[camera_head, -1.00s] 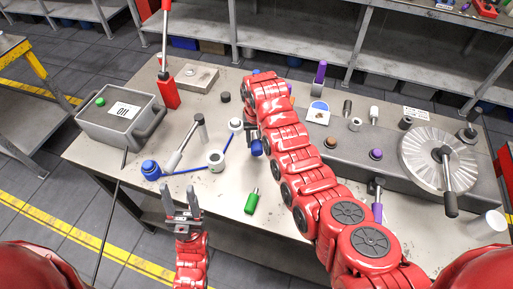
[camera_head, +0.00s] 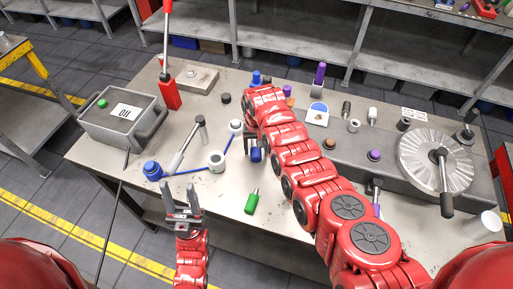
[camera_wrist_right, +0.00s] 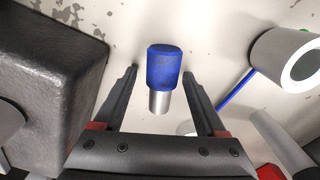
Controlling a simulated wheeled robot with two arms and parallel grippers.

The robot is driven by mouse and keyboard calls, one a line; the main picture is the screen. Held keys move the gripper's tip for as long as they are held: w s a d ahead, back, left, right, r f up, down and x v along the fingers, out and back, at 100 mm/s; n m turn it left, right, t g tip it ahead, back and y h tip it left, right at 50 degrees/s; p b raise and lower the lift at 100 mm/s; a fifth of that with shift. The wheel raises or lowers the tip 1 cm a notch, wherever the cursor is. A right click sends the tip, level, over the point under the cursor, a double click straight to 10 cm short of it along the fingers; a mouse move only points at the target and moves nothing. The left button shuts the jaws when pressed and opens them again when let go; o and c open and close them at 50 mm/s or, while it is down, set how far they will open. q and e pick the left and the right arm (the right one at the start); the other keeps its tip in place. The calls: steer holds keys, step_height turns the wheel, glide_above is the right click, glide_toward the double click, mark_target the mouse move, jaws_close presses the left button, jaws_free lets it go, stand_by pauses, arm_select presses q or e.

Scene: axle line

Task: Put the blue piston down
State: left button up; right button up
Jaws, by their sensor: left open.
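The blue piston (camera_wrist_right: 163,70), a blue cylinder with a silver metal end, lies between the two fingers of my right gripper (camera_wrist_right: 160,92) in the right wrist view. Both fingers stand apart with clear gaps beside the piston. In the head view the blue piston (camera_head: 257,154) shows small beside my right gripper (camera_head: 253,146), over the middle of the workbench (camera_head: 225,185). I cannot tell exactly how it rests on the surface. My left gripper (camera_head: 182,207) is open and empty at the bench's front edge.
A green-handled part (camera_head: 252,202) lies in front of the piston. A grey ring (camera_head: 216,161) and blue-ended tools are to its left. A grey box (camera_head: 122,112) stands at the left. A dark fixture with a round ribbed disc (camera_head: 435,162) fills the right.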

mark_target(256, 148)
steer(key=shift+r, duration=0.1)
stand_by(0.3)
steer(key=shift+r, duration=0.1)
steer(key=shift+w+r, duration=0.15)
steer(key=shift+r, duration=0.15)
step_height(256, 148, up, 6)
steer(key=shift+f+b, duration=0.15)
steer(key=shift+b, duration=1)
step_height(256, 148, up, 6)
steer(key=shift+f+p, duration=0.25)
steer(key=shift+p, duration=0.65)
